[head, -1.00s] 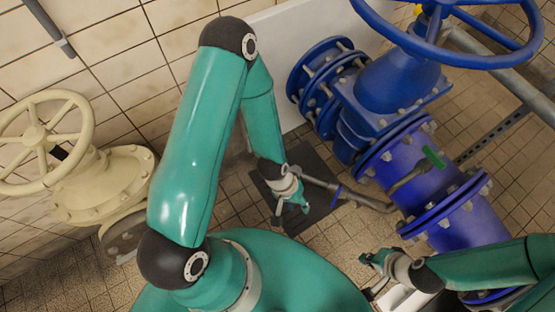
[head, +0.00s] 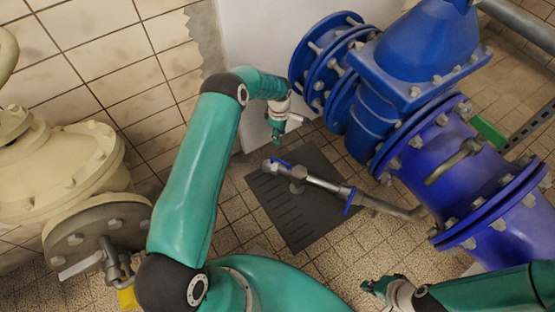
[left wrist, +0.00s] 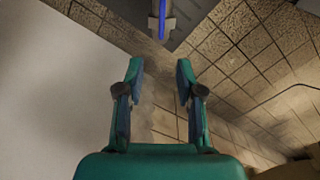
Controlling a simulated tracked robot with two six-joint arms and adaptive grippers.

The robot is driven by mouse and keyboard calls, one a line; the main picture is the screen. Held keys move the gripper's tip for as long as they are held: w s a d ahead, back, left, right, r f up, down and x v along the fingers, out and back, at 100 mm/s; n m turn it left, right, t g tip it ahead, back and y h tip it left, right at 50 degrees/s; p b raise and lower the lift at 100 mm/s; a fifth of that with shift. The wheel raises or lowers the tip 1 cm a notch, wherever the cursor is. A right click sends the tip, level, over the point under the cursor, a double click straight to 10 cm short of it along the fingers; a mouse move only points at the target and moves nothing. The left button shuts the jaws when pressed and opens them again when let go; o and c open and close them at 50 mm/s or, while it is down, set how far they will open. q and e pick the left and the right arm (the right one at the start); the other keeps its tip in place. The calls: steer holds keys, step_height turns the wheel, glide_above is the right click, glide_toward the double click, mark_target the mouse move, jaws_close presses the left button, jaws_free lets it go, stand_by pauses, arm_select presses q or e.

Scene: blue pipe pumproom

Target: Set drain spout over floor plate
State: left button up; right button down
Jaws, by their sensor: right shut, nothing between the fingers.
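The grey drain spout (head: 322,183), with blue bands, runs left from the purple-blue pipe. In the head view it crosses above the dark floor plate (head: 293,223), and its free end lies near the plate's far edge. My left gripper (head: 277,138) is beyond that end, apart from it. In the left wrist view the left gripper (left wrist: 159,66) is open with nothing between its fingers; the spout (left wrist: 162,22) and plate (left wrist: 120,12) show at the top. My right gripper (head: 370,287) is shut and empty at the lower right.
The large blue valve and flanged pipe (head: 410,65) stand at the right. A cream valve body (head: 60,165) stands at the left. A white panel (head: 245,45) is behind my left gripper. Tiled floor (head: 345,262) in front of the plate is bare.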

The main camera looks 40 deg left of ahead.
arm_select(q)
steer(key=b, duration=0.5)
glide_above(279, 164)
step_height(279, 164, down, 16)
steer(key=shift+s+d+r, duration=0.1)
steer(key=shift+s+d, duration=0.05)
steer(key=shift+c, duration=0.2)
jaws_close()
steer(key=shift+w+a+r, duration=0.15)
steer(key=shift+w+a, duration=0.05)
steer(key=shift+a, duration=0.05)
steer(key=shift+s+p, duration=0.2)
steer(key=shift+p, duration=0.25)
